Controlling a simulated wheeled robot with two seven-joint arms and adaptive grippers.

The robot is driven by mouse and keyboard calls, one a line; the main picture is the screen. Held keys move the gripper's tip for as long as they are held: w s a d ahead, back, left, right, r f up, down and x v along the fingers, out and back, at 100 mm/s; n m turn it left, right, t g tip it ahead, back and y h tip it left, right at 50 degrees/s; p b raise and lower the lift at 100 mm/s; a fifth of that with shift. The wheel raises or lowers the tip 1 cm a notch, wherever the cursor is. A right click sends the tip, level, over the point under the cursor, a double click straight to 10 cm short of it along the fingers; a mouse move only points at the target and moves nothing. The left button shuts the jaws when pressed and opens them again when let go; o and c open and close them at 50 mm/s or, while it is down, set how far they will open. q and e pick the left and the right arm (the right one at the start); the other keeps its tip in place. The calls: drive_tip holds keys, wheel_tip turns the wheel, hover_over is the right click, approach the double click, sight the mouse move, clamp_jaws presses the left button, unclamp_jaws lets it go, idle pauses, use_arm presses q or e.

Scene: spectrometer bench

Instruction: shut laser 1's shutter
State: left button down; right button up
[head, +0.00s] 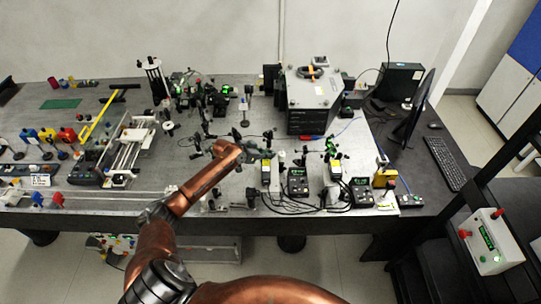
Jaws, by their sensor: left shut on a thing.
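My left arm reaches over the bench from the bottom, and my left gripper (248,157) is small and dark at its end. It is shut on a small part just left of a narrow laser unit with a yellow label (266,170). The gripper hides most of that part, so I cannot tell whether it is the shutter or how it is set. A second similar unit (335,169) stands further right. I cannot read which one is laser 1. My right gripper is not in view.
Black controllers with displays (297,182) (361,190) and looped cables stand right of the gripper. Small optic posts crowd the bench (225,185). A large grey instrument (313,100) stands behind. A monitor (415,108) and keyboard (446,163) are at the right.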

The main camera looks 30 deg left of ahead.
use_arm(q)
drive_tip(key=c, duration=2.2)
unclamp_jaws()
drive_tip(key=shift+s+a+r, duration=0.15)
drive_tip(key=shift+a+r, duration=0.05)
drive_tip(key=shift+o, duration=0.9)
drive_tip(key=shift+d, duration=0.1)
drive_tip(key=shift+f, duration=0.1)
drive_tip(key=v, duration=1.1)
drive_tip(key=shift+s+r, duration=0.2)
drive_tip(key=shift+r, duration=0.15)
